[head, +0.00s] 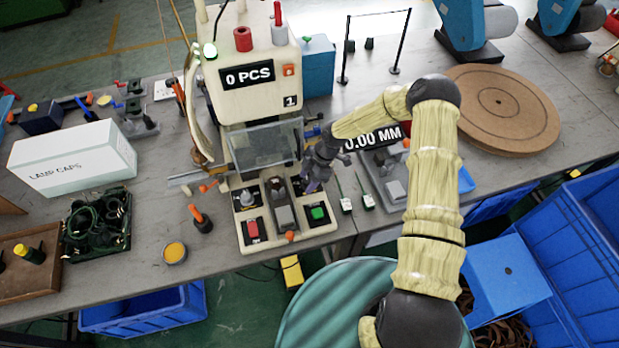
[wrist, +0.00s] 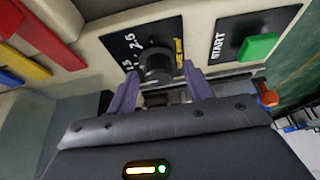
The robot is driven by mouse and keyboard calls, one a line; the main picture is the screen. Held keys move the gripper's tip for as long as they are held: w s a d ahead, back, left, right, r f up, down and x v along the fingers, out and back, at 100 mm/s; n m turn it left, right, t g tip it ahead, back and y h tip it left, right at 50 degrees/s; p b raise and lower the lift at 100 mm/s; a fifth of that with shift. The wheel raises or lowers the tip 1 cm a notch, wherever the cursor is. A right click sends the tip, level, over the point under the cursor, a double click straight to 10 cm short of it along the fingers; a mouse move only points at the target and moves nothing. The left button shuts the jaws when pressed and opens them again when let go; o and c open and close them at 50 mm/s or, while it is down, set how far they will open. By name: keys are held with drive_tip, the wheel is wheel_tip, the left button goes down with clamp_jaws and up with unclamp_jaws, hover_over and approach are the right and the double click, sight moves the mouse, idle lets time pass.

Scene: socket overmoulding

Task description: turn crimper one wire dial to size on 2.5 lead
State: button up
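Crimper one (head: 255,110) is the cream machine marked 1, with a display reading 0 PCS. In the wrist view its wire dial (wrist: 157,66) is a dark round knob on a black plate (wrist: 115,45). White marks reading 1.5 and 2.5 lie left of and above the knob, and a yellow label is at its right. I cannot make out where the knob points. My gripper (wrist: 161,85) is open, its two purple fingers at either side of the knob's near side; contact cannot be told. In the head view my gripper (head: 315,172) hides the dial.
The green START button (wrist: 258,47) sits right of the dial; it also shows in the head view (head: 319,213), with a red button (head: 252,229) to its left. A clear guard (head: 265,145) is above. A measuring device reading 0.00 MM (head: 374,137) stands to the right.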

drive_tip(key=shift+d, duration=0.2)
drive_tip(key=c, duration=0.9)
drive_tip(key=shift+w+d+m, duration=0.1)
drive_tip(key=shift+m, duration=0.2)
drive_tip(key=shift+m+t+b, duration=0.4)
drive_tip(key=shift+m+b, duration=0.4)
drive_tip(key=shift+w+d+f+m+t+b, duration=0.15)
drive_tip(key=shift+m+t+b, duration=0.3)
drive_tip(key=shift+m, duration=0.35)
drive_tip(key=shift+c, duration=0.2)
drive_tip(key=m+b, duration=0.1)
drive_tip(key=m+t+b, duration=0.1)
drive_tip(key=m, duration=0.1)
drive_tip(key=m+b, duration=0.1)
drive_tip(key=shift+s+a+t, duration=0.25)
drive_tip(key=shift+s+a, duration=0.05)
drive_tip(key=shift+s, duration=0.05)
drive_tip(key=shift+r+m+t+h+b, duration=0.1)
drive_tip(key=shift+m+t+h+b, duration=0.15)
drive_tip(key=shift+m+b, duration=0.6)
drive_tip(key=shift+r+m+t+h+b, duration=0.15)
drive_tip(key=shift+m+t+b, duration=0.25)
drive_tip(key=shift+m, duration=0.85)
